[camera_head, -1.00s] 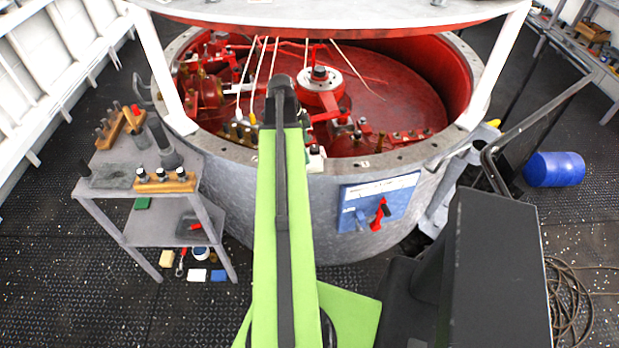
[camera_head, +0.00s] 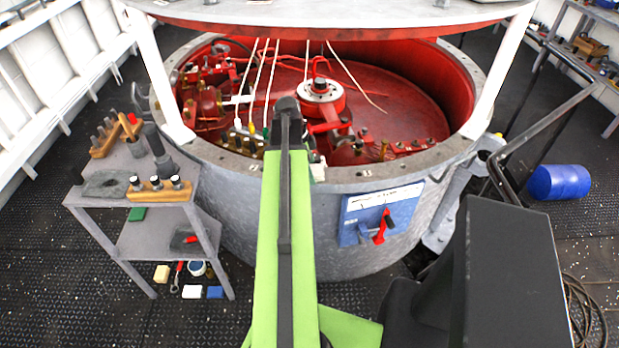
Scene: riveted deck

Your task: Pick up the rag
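A dark grey, flat, crumpled piece that looks like the rag (camera_head: 105,184) lies on the top of a grey metal stand (camera_head: 92,206) at the left. It is near the stand's left front corner, beside a wooden block with upright pegs. My green arm reaches forward up the middle of the view and ends in a dark joint in front of the big round tank. The arm is well to the right of the rag and apart from it. My gripper does not show.
The round tank (camera_head: 228,213) with a red inside fills the centre. Wooden peg blocks (camera_head: 160,189) share the stand's top. Several small items, including a yellow block (camera_head: 162,274), lie on the floor below. A blue drum (camera_head: 559,182) lies at the right. Floor is open at front left.

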